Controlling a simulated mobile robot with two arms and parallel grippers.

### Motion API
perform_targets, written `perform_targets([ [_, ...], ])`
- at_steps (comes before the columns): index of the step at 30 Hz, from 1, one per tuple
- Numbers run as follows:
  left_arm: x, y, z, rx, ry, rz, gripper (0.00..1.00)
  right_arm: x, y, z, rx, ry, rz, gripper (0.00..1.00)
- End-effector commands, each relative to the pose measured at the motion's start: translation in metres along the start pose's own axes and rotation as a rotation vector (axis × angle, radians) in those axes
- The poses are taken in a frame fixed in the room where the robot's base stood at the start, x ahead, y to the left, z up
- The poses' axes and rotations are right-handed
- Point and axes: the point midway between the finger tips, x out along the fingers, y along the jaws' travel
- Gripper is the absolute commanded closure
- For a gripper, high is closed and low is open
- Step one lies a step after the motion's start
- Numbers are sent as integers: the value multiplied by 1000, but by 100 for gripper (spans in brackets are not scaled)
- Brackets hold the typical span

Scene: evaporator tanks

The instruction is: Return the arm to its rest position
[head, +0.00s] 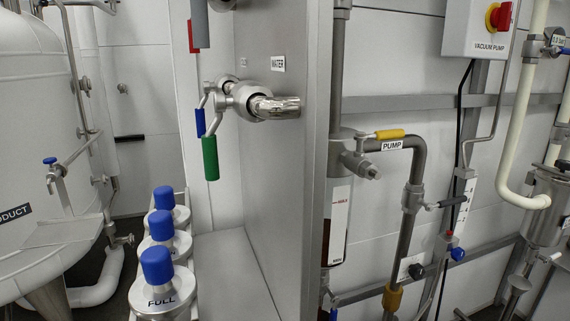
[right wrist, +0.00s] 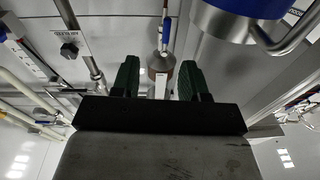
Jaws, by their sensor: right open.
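My right gripper (right wrist: 159,72) shows in the right wrist view, with two dark green fingers spread apart on a black mount. Nothing is held between them. A grey fitting (right wrist: 160,62) on a thin pipe shows in the gap, beyond the fingers. No gripper or arm of mine shows in the head view. My left gripper is in neither view.
A blue-and-metal cylinder (right wrist: 237,18) with a curved handle is close at the upper right of the wrist view. In the head view, a steel panel (head: 282,160) carries a green-handled valve (head: 210,158). Several blue-capped containers (head: 160,285) stand left of it.

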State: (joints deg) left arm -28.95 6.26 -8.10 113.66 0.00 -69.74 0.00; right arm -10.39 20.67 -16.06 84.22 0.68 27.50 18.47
Motion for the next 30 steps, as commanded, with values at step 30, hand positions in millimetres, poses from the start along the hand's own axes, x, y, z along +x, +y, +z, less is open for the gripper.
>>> perform_targets([
  [30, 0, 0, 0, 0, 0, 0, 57, -169, -76, 70, 61, -1362, 229, 56],
])
